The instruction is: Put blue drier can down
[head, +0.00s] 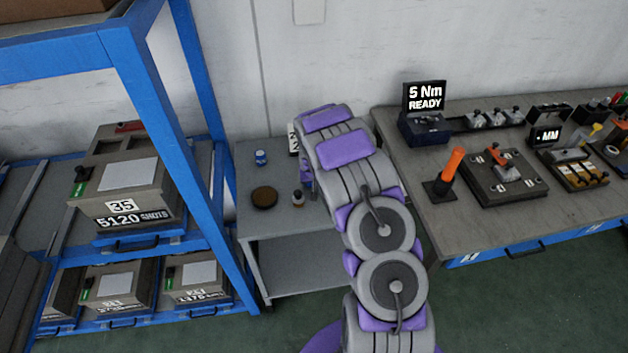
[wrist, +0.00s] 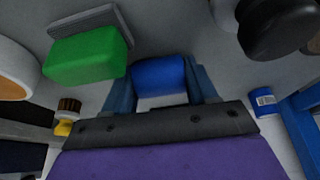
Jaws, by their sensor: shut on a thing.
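My gripper (wrist: 162,85) is shut on a blue can (wrist: 158,74), seen between its two blue-grey fingers in the wrist view. The can's upper part is blue and a pale part shows below it. In the head view my arm hides the gripper and the held can, over the right side of the small grey table (head: 262,222). Whether the can touches a surface cannot be told. A second blue item with a white label (wrist: 265,102) is apart from the gripper, at the right of the wrist view. A small blue and white can (head: 261,157) stands at the back of the small table.
A round brown-topped item (head: 264,197) and a small bottle (head: 298,198) are on the small table. A green block (wrist: 88,55) and a black round item (wrist: 275,27) are near the gripper. A blue rack (head: 183,150) stands left, a workbench (head: 400,170) right.

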